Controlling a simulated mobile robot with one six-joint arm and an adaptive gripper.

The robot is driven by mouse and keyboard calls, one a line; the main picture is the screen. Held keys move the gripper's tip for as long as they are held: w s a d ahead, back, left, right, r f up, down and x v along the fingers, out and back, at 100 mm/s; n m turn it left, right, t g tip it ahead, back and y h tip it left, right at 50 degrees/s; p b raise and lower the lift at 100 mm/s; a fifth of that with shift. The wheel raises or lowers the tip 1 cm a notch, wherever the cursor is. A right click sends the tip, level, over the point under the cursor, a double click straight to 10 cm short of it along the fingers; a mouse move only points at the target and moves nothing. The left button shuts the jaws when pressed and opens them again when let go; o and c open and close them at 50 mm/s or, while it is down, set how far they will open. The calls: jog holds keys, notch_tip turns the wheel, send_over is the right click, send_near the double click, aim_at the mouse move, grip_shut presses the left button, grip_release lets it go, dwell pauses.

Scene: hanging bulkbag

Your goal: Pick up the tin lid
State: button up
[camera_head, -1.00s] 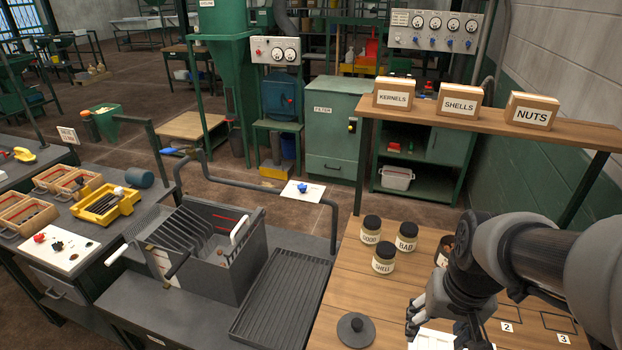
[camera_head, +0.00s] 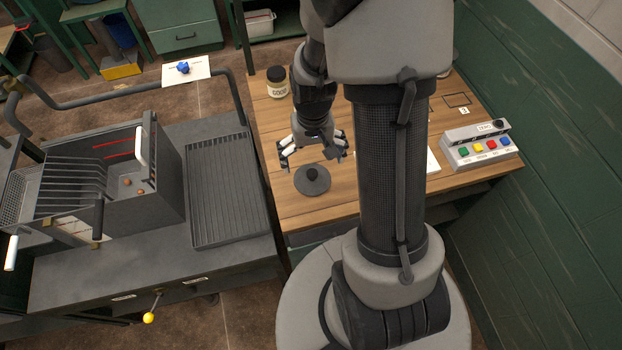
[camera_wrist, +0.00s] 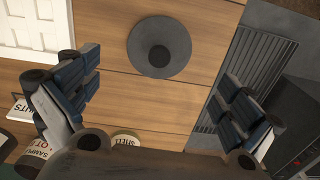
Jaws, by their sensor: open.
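The tin lid (camera_head: 312,180) is a dark grey round disc with a black knob in its middle. It lies flat on the wooden table (camera_head: 290,215) near its left edge. In the wrist view the lid (camera_wrist: 160,60) shows at the top centre, ahead of the fingers. My gripper (camera_head: 313,153) is open and empty, above the table just behind the lid, with its fingers spread. In the wrist view my gripper (camera_wrist: 158,98) has its padded fingers wide apart, one on each side, and neither touches the lid.
A jar labelled GOOD (camera_head: 277,84) stands at the back left of the table. A jar lid marked SHELL (camera_wrist: 126,140) shows below the gripper. A button box (camera_head: 480,147) stands at the right. A ribbed tray (camera_head: 225,190) lies left of the table.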

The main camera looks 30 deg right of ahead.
aim_at(313, 174)
notch_tip(313, 174, down, 8)
jog(key=b, duration=0.3)
jog(key=shift+c, duration=0.6)
jog(key=c, duration=1.3)
jog(key=shift+s, duration=0.1)
jog(key=c, duration=0.5)
jog(key=shift+c, duration=0.5)
